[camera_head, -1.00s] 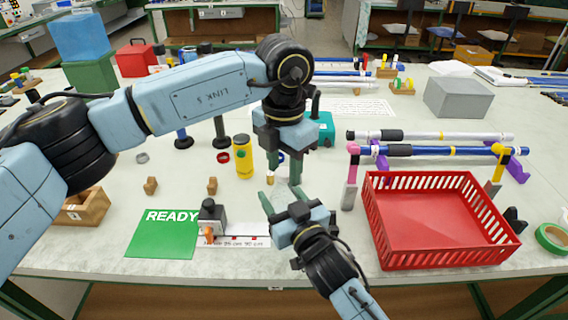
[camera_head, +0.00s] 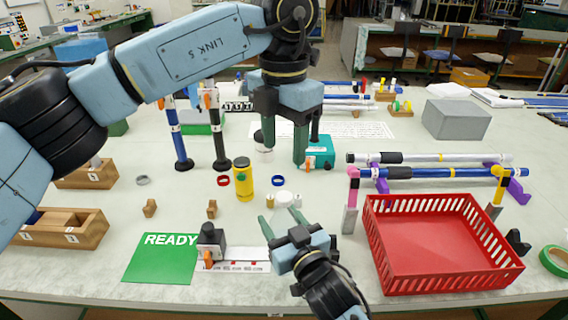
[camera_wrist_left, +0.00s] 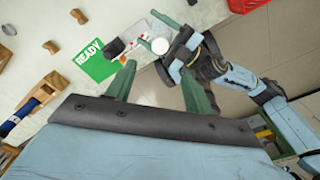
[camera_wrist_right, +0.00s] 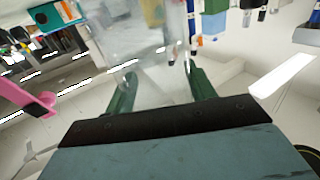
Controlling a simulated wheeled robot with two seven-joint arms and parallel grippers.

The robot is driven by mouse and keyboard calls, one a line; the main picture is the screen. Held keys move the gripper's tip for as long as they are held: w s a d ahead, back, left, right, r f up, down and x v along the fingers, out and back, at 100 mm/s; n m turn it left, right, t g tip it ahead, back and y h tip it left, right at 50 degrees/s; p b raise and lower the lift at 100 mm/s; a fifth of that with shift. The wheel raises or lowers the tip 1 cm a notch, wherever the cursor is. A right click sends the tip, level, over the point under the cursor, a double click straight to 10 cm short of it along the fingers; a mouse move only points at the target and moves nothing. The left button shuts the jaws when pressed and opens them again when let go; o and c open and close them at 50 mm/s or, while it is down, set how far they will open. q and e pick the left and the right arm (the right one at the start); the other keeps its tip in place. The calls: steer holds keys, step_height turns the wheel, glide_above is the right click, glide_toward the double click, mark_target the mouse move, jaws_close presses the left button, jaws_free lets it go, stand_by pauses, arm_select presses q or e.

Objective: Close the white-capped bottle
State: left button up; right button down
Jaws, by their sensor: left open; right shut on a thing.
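The white-capped bottle (camera_head: 284,198) stands clear-bodied between the fingers of my right gripper (camera_head: 283,222), near the table's middle front. My right gripper is shut on its body, which fills the space between the fingers in the right wrist view (camera_wrist_right: 145,50). Its round white cap (camera_wrist_left: 160,46) shows from above in the left wrist view and appears to sit on the bottle; I cannot tell how tight it is. My left gripper (camera_head: 285,150) is open and empty, raised behind and above the bottle, apart from the cap.
A green READY mat (camera_head: 160,259) and a small grey-and-black device (camera_head: 211,240) lie front left.

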arm_select(q)
steer(key=shift+r, duration=0.7)
arm_select(e)
steer(key=shift+c, duration=2.2)
jaws_free()
arm_select(q)
steer(key=shift+r+p, duration=0.5)
steer(key=shift+p, duration=0.05)
arm_select(e)
steer(key=v, duration=1.3)
steer(key=shift+s, duration=0.2)
steer(key=shift+d, duration=0.1)
